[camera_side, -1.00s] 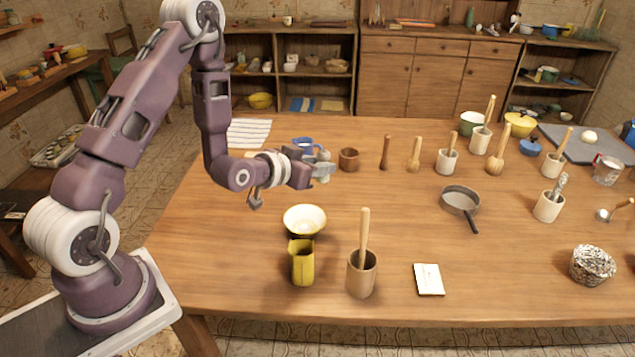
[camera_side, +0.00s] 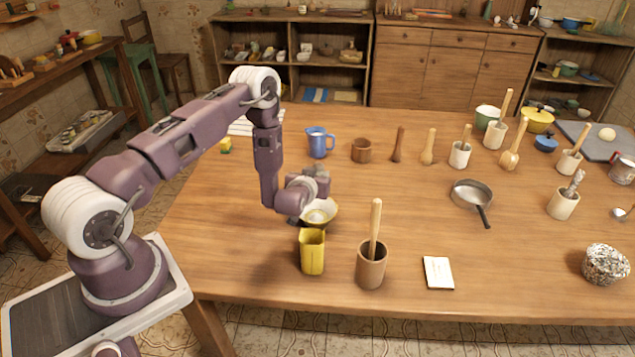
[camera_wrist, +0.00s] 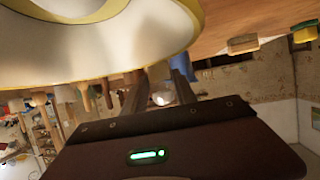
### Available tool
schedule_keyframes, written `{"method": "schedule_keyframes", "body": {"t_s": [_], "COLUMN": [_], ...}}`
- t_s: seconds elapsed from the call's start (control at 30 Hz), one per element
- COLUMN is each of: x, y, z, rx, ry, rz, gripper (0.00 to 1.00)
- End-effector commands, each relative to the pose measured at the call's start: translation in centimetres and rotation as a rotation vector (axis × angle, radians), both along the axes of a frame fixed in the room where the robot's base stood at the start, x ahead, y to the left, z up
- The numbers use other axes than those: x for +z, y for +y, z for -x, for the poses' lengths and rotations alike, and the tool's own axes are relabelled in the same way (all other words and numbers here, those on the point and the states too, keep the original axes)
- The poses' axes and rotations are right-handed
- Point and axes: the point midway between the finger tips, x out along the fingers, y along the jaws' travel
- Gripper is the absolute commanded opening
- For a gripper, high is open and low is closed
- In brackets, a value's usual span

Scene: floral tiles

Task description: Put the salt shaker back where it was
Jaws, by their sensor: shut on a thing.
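My gripper (camera_side: 312,190) is low over the table, close above and behind a white bowl with a yellow rim (camera_side: 328,213). In the wrist view the bowl (camera_wrist: 95,55) fills the upper left, very near my fingers. My gripper (camera_wrist: 148,88) is shut on a small whitish, shiny thing (camera_wrist: 161,98) between its fingers. It appears to be the salt shaker, but most of it is hidden and its shape is unclear. In the side view my wrist and gripper hide it. I cannot tell whether my fingers touch the bowl rim.
A yellow cup (camera_side: 312,251) and a wooden mortar with a pestle (camera_side: 371,265) stand just in front of the bowl. A blue jug (camera_side: 318,141) and a wooden cup (camera_side: 361,150) stand behind. A white card (camera_side: 438,272) lies to the right.

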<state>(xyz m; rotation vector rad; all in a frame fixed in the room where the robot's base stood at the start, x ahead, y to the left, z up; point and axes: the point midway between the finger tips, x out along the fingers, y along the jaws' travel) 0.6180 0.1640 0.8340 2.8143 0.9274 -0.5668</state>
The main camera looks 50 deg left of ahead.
Motion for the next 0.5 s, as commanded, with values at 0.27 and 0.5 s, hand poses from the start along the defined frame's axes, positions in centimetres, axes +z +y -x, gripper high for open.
{"method": "schedule_keyframes", "body": {"t_s": [0.27, 0.5], "x": [-1.9, -2.2], "y": [0.0, 0.0], "z": [0.0, 0.0], "rx": [-0.001, -0.001], "ry": [-0.003, -0.002], "rz": [-0.001, -0.001], "gripper": [0.00, 0.37]}}
